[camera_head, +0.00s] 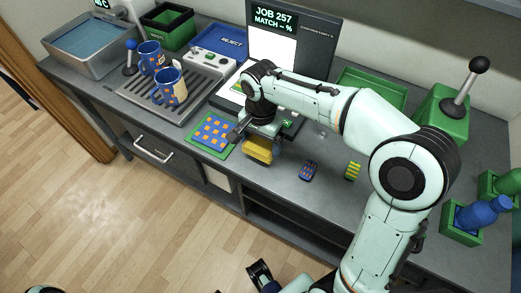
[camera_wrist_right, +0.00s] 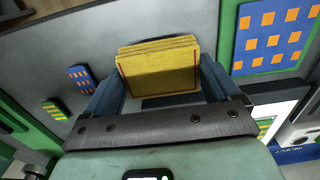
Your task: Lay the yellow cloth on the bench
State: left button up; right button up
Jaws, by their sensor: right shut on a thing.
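The yellow cloth (camera_head: 258,149) is a folded stack of several layers in the head view. My right gripper (camera_head: 262,134) is shut on it, near the front of the grey bench (camera_head: 275,192). In the right wrist view the cloth (camera_wrist_right: 158,72) sits between the two blue fingers of the right gripper (camera_wrist_right: 158,90), with bench surface around it. I cannot tell whether its underside touches the bench. A dark part at the bottom edge of the head view looks like my left gripper (camera_head: 262,275); it is away from the cloth and mostly cut off.
A blue sheet with orange squares (camera_head: 213,131) lies on a green mat left of the cloth. Small patterned blue (camera_head: 309,170) and yellow-green (camera_head: 352,170) pieces lie to the right. Two blue mugs (camera_head: 170,88) stand on a rack, and a screen (camera_head: 290,38) stands behind.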

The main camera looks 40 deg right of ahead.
aim_at(261, 144)
jog(key=shift+f+b, duration=0.3)
jog(key=shift+f, duration=1.8)
jog(key=shift+f, duration=0.1)
jog(key=o, duration=0.7)
jog(key=shift+c, duration=0.2)
jog(key=shift+r, duration=0.2)
notch_tip(261, 144, up, 12)
jog(key=shift+f+p, duration=0.1)
jog(key=shift+p, duration=1.1)
